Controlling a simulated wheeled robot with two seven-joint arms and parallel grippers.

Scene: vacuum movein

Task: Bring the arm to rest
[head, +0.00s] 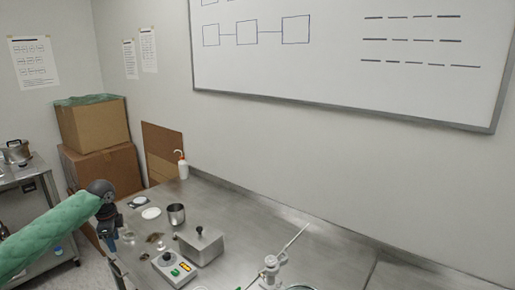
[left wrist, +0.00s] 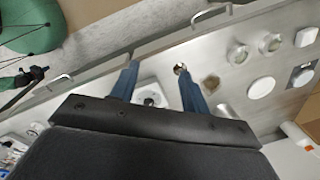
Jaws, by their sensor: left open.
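My left gripper (head: 108,228) is over the left front part of the steel bench, at the end of my green-sleeved arm. In the left wrist view its two blue fingers (left wrist: 157,84) are spread apart with nothing held between them. Below them, a white device with a dark round part (left wrist: 150,99) shows on the bench, apart from the fingers as far as I can tell. A dark part (left wrist: 35,75) near green sleeve cloth at the left of that view looks like my right gripper; it is too small to tell its state.
The bench holds a steel beaker (head: 176,214), a white dish (head: 151,213), a lidded metal box (head: 203,245), a control unit (head: 172,269), a wash bottle (head: 183,168) and a white fitting (head: 271,266) with a rod. Cardboard boxes (head: 103,168) stand at the left. The bench's back right is clear.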

